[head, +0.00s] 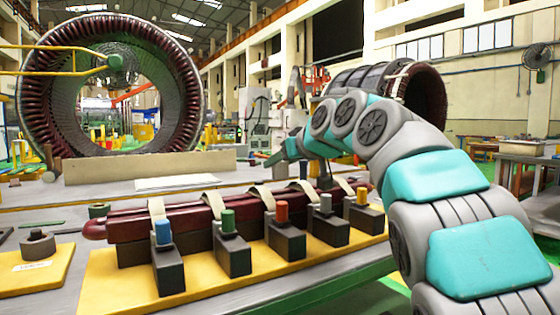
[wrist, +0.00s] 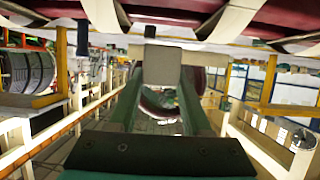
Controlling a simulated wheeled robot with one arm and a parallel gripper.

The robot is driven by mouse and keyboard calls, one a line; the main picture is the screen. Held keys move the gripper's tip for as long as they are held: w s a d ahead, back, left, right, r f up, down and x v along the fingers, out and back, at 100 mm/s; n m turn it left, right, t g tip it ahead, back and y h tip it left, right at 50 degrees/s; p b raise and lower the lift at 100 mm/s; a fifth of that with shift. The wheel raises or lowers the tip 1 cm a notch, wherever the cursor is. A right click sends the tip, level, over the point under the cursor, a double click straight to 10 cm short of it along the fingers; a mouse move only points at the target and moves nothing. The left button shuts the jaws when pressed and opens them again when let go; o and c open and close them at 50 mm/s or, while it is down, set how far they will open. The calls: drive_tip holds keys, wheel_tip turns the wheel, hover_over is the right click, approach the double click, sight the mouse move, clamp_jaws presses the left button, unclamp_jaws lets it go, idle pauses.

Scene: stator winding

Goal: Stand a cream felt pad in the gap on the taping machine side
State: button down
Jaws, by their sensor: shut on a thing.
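My gripper (wrist: 162,72) shows in the wrist view with its two green fingers shut on a pale grey-cream square pad (wrist: 162,62). A dark red coil bar (wrist: 205,10) with cream bands runs across the top of that view, beyond the pad. I cannot tell whether pad and bar touch. In the head view the dark red bar (head: 185,222) lies along the bench, with cream bands (head: 213,203) over it at intervals. My arm reaches in from the right to behind the bar, and I cannot make out the pad there. The gap and the taping machine cannot be told for sure.
Several dark clamp blocks with coloured knobs (head: 228,222) line the bar's near side on a yellow base plate (head: 115,268). A beige upright board (head: 150,167) stands behind. A small yellow plate with a dark round part (head: 38,244) lies left. A large stator ring (head: 35,85) stands behind.

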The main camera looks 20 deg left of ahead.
sight(282, 177)
drive_tip(key=shift+f+b, duration=1.55)
drive_tip(key=shift+f, duration=0.45)
drive_tip(key=shift+c, duration=1.4)
unclamp_jaws()
drive_tip(key=shift+d, duration=0.1)
drive_tip(key=b+v, duration=0.1)
drive_tip(key=v, duration=0.6)
drive_tip(key=shift+s+d, duration=0.2)
drive_tip(key=shift+s, duration=0.1)
drive_tip(key=shift+r, duration=0.1)
